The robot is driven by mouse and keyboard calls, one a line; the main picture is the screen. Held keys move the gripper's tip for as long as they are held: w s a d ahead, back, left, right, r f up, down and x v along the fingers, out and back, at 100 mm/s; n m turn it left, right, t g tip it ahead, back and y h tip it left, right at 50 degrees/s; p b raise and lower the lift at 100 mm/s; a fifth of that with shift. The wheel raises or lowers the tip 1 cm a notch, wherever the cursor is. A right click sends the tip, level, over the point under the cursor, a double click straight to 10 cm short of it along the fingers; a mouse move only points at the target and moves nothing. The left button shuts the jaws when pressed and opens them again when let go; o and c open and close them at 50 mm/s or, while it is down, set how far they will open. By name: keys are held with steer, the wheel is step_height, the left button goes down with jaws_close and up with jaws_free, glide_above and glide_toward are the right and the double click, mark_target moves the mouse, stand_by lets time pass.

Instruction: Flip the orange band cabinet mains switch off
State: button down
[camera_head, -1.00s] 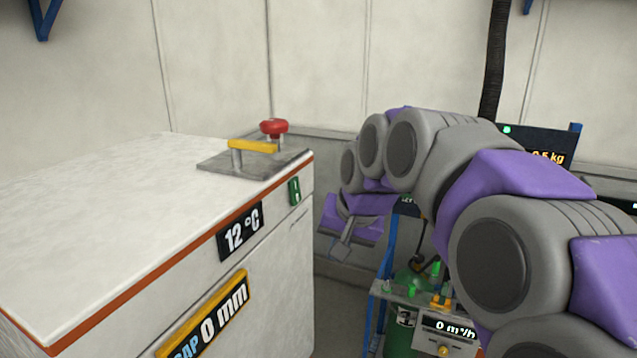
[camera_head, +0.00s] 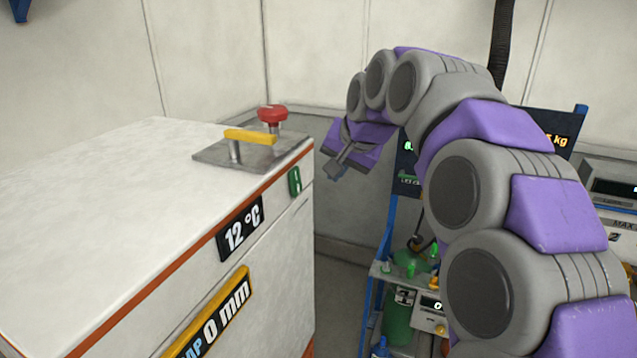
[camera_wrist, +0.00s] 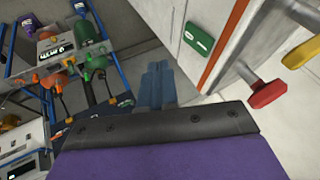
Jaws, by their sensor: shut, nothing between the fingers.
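The white cabinet (camera_head: 110,180) with an orange band along its top edge fills the left of the head view. A small green switch (camera_head: 294,181) with a pale mark sits on its front face near the right corner. It also shows in the wrist view (camera_wrist: 198,38), upper right of the fingers. My gripper (camera_head: 336,172) is shut and empty, pointing down, to the right of the switch and apart from it.
A metal plate on the cabinet top bears a yellow handle (camera_head: 250,136) and a red knob (camera_head: 271,114). Displays reading 12 °C (camera_head: 241,229) and 0 mm are on the front. A blue-framed rack (camera_head: 388,240) with a green cylinder stands beyond my arm.

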mark_target(298, 192)
steer(key=w+a+f, duration=0.6)
steer(key=a+f, duration=0.1)
steer(key=f, duration=0.1)
steer(key=shift+a+f+p, duration=0.15)
steer(key=shift+f+p, duration=0.15)
steer(key=shift+p, duration=0.1)
steer(key=shift+w+a+f+y+b, duration=0.2)
steer(key=shift+y+b, duration=0.1)
steer(key=shift+y, duration=0.1)
steer(key=shift+r, duration=0.2)
steer(key=shift+r+p, duration=0.5)
steer(key=shift+r, duration=0.2)
